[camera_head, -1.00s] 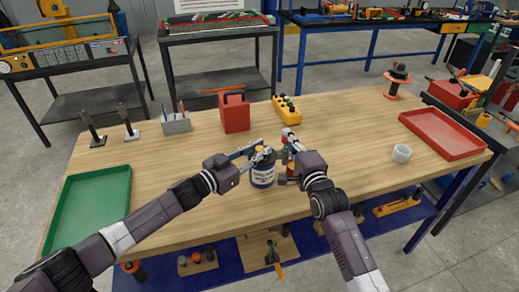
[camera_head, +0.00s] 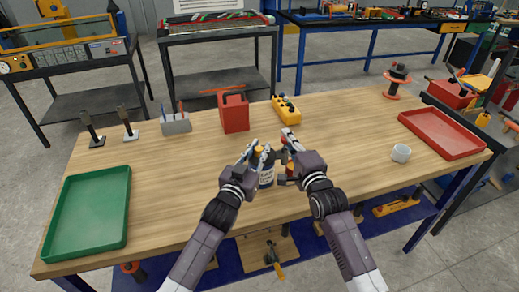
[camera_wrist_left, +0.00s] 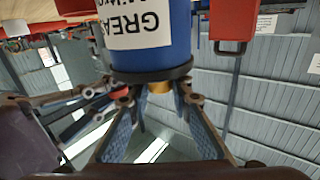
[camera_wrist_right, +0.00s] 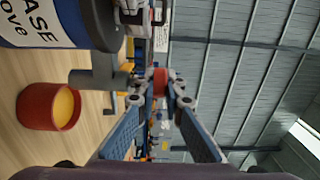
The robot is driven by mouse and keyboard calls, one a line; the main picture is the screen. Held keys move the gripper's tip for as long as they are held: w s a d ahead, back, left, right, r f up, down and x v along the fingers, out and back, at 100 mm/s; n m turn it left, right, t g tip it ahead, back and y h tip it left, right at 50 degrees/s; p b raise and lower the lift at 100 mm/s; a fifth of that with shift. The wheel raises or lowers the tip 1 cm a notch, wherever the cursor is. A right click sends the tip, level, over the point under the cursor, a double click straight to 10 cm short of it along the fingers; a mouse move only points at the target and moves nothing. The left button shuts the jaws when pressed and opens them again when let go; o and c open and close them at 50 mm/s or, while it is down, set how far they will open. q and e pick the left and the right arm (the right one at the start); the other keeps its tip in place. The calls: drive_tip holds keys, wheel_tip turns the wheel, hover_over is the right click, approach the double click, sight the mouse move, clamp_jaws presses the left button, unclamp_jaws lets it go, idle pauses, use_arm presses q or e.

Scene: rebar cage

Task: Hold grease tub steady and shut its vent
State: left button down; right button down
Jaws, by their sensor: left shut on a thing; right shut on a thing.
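The blue grease tub (camera_head: 266,175) with a white label stands upright on the workbench; the left wrist view shows it inverted (camera_wrist_left: 179,40). My left gripper (camera_head: 256,152) is at the tub's top, shut on the small yellow-orange cap (camera_wrist_left: 159,87) on its dark lid. I take this cap for the vent. My right gripper (camera_wrist_right: 160,90) is shut on a small red handle (camera_wrist_right: 160,80) beside the tub, by a grey spout (camera_wrist_right: 98,78). A red cup (camera_wrist_right: 48,107) with yellow inside stands near the spout. My grippers partly hide the tub in the head view.
A green tray (camera_head: 66,224) lies left on the bench (camera_head: 190,190), a red tray (camera_head: 441,134) right. A red can (camera_head: 234,113) and a yellow button box (camera_head: 287,109) stand behind the tub. A white mug (camera_head: 401,153) stands right, with clear bench around it.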

use_arm(q)
drive_tip(key=shift+d+r, duration=0.1)
drive_tip(key=shift+r, duration=0.1)
drive_tip(key=c, duration=1.8)
unclamp_jaws()
drive_tip(key=shift+o, duration=0.4)
drive_tip(key=shift+f, duration=0.15)
drive_tip(key=shift+s, duration=0.1)
drive_tip(key=v, duration=1.2)
